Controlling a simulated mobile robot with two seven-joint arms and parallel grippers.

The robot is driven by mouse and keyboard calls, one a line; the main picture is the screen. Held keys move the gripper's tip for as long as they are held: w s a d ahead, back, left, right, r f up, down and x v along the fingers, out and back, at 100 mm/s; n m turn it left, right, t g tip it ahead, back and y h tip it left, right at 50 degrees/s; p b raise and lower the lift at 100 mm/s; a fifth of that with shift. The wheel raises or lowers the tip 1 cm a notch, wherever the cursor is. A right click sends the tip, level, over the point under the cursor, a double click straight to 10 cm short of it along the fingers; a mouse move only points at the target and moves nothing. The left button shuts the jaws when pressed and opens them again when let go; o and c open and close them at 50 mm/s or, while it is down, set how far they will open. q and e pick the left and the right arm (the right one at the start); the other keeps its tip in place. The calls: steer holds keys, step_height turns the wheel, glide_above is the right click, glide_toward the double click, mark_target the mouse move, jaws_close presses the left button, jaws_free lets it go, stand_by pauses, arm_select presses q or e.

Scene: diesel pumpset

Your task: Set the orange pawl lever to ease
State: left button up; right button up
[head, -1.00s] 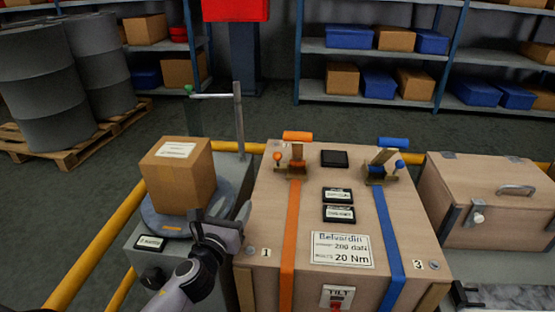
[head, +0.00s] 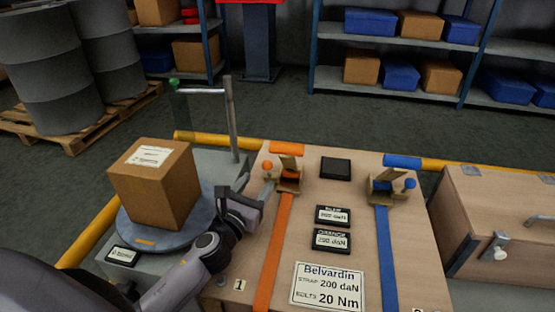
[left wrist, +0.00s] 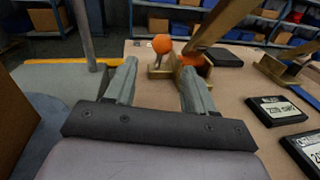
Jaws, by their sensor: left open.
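The orange pawl lever, a short lever with an orange ball knob (head: 267,166), sits on the left side of the orange strap's brass ratchet (head: 290,182), on the wooden crate (head: 345,250). The ratchet's wide orange handle (head: 287,148) stands behind it. My left gripper (head: 260,196) is open and empty, just in front and left of the ratchet. In the left wrist view the orange knob (left wrist: 161,44) shows beyond and between the open fingertips (left wrist: 160,76), apart from them. The right gripper is not in view.
A blue-handled ratchet (head: 388,188) with a blue strap stands to the right. Two small displays (head: 332,228) lie between the straps. A cardboard box (head: 155,185) on a round plate and a grey post (head: 231,120) stand left of the crate. A wooden case (head: 500,215) is at right.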

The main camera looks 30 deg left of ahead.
mark_target(268, 168)
arm_select(q)
steer(key=shift+w+a+b, duration=0.2)
steer(key=shift+w+b, duration=0.2)
steer(key=shift+w, duration=3.35)
steer(key=shift+c, duration=0.3)
jaws_close()
